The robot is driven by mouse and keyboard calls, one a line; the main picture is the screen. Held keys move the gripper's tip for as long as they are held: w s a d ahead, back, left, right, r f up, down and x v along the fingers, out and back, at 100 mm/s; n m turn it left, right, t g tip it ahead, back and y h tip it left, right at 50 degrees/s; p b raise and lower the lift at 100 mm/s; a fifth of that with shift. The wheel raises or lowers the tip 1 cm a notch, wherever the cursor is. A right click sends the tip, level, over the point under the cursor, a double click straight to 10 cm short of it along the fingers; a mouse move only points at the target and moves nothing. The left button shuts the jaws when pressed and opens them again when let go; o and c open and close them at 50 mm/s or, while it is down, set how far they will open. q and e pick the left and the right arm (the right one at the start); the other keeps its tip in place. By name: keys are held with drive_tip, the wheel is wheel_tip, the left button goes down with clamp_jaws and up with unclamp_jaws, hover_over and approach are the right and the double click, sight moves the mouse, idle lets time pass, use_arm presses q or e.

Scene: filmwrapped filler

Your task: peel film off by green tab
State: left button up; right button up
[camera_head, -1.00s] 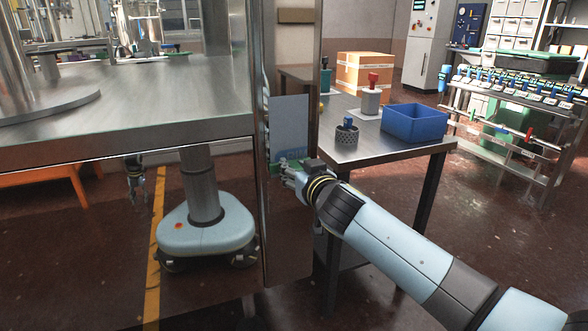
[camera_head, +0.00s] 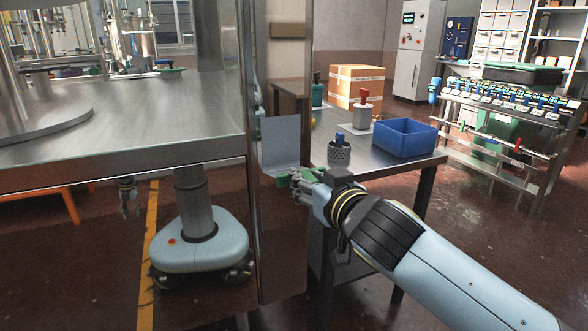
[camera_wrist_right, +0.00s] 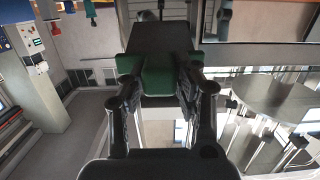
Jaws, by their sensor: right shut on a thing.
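The film (camera_head: 281,137) is a pale grey sheet on the narrow side of a tall shiny metal cabinet (camera_head: 281,245). Its upper part stands upright; its lower part bends outward towards my right gripper. The green tab (camera_head: 283,181) is at the film's lower end. My right gripper (camera_head: 295,184) is shut on the tab, just right of the cabinet side. In the right wrist view the green tab (camera_wrist_right: 158,77) sits between both fingers, with a dark block-like shape above it. The gripper's fingers partly hide the tab.
A metal table (camera_head: 365,163) stands close behind my right arm, with a blue bin (camera_head: 405,138), a dark mesh cup (camera_head: 339,154), a red-topped container (camera_head: 362,116) and a cardboard box (camera_head: 357,87). A steel worktop (camera_head: 150,110) fills the left.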

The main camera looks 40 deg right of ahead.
drive_tip(key=s+a+r+p, duration=0.1)
drive_tip(key=s+r, duration=0.2)
drive_tip(key=s, duration=0.4)
drive_tip(key=s+a+r+p, duration=0.2)
drive_tip(key=s+r, duration=0.2)
drive_tip(key=s, duration=0.3)
drive_tip(key=shift+s+a, duration=0.25)
idle(0.4)
